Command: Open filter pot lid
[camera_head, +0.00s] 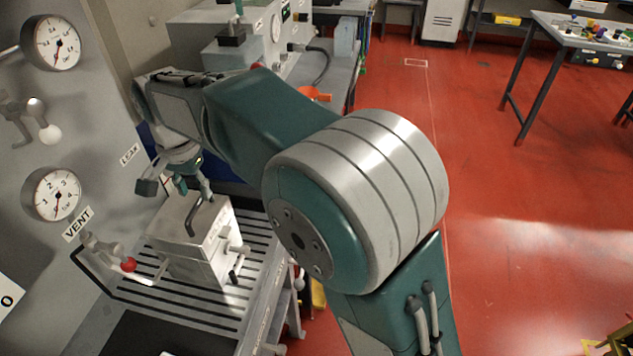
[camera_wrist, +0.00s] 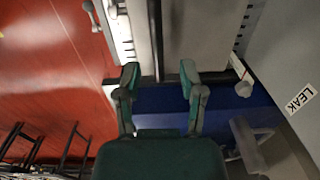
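The filter pot (camera_head: 195,255) is a grey metal box standing on a slatted rack. Its lid (camera_head: 170,219) lies flat on top, apparently shut, with a dark bar handle (camera_head: 193,221). My gripper (camera_head: 195,190) is just above the lid, close to the handle's upper end. In the wrist view my gripper (camera_wrist: 159,72) is open, its two green-tipped fingers apart. The handle (camera_wrist: 157,40) runs as a narrow bar into the gap between the fingertips, with clear space on both sides. The pale lid surface (camera_wrist: 200,35) shows beyond them. I cannot tell the exact height of the fingertips over the handle.
A grey panel with gauges (camera_head: 52,193) and a red-knobbed valve (camera_head: 128,265) stands close on the left. The slatted rack (camera_head: 185,315) surrounds the pot. A bench (camera_head: 345,75) stands behind. Red floor (camera_head: 530,220) is open on the right.

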